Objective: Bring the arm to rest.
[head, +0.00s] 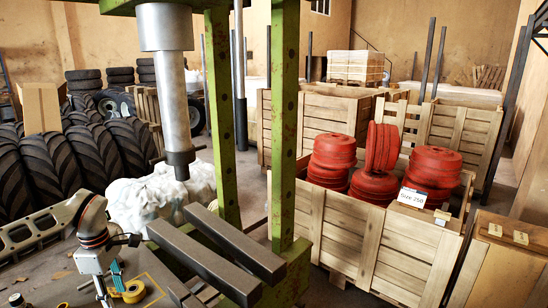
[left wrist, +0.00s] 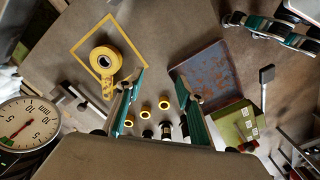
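My left arm (head: 92,225) comes in low at the left of the head view, over a grey bench top (head: 45,268). My left gripper shows in the left wrist view (left wrist: 160,84) with its two teal fingers well apart and nothing between them.
Several yellow rings (left wrist: 146,112), a rusty blue-edged tray (left wrist: 203,72), green boxes (left wrist: 236,124) and a round dial (left wrist: 28,122) are around the gripper. A green press frame (head: 285,120) stands close ahead. Wooden crates (head: 330,225) with red hubs stand right; tyres (head: 65,155) left.

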